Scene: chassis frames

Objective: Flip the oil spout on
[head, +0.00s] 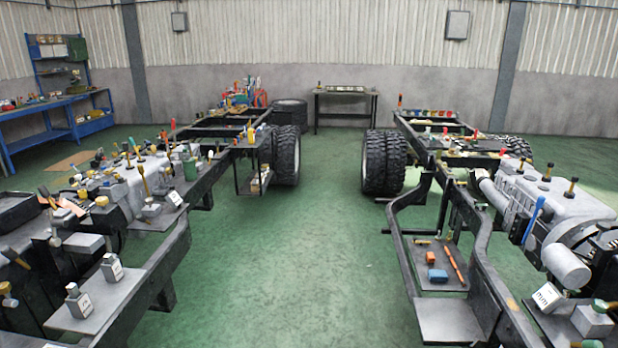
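No oil spout can be picked out for certain. A small yellow upright item (251,132) stands on the left chassis frame near its rear wheel, too small to identify. Several yellow-topped parts, one of them a tall yellow piece (144,181), rise from the engine on the left chassis (125,195). Small grey bottles with white labels, such as the bottle (112,268), stand on the near left plates. Neither of my grippers shows in the head view.
A clear green floor aisle (280,260) runs between the left chassis and the right chassis (470,200). A dark table (346,98) stands at the back wall, a blue workbench (65,115) at far left.

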